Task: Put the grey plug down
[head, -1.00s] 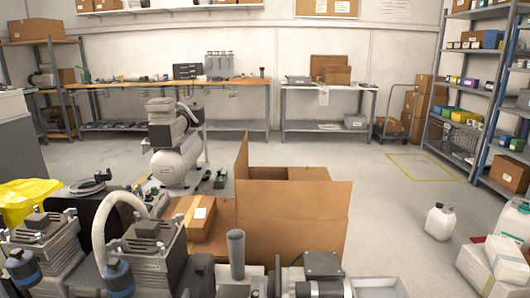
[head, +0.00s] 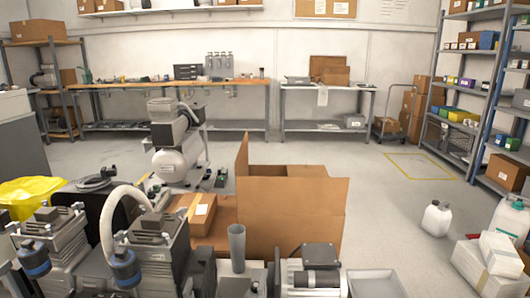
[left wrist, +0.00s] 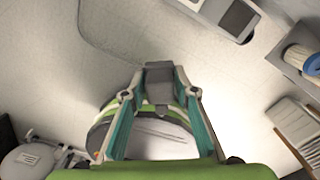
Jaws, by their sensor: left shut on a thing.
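The grey plug (left wrist: 159,84) is a small dark grey block with a narrower end, seen in the left wrist view. My left gripper (left wrist: 162,76) is shut on it, with one fingertip on each side. The plug is in front of a pale floor-like surface; I cannot tell its height or whether it touches anything. Neither the plug nor my left gripper can be made out in the head view. My right gripper is in neither view.
In the head view, pump units (head: 150,245) stand at the front left beside an upright grey cylinder (head: 237,242). An open cardboard box (head: 290,212) is in the middle. A compressor (head: 175,150) stands behind. White jugs (head: 437,219) are at right.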

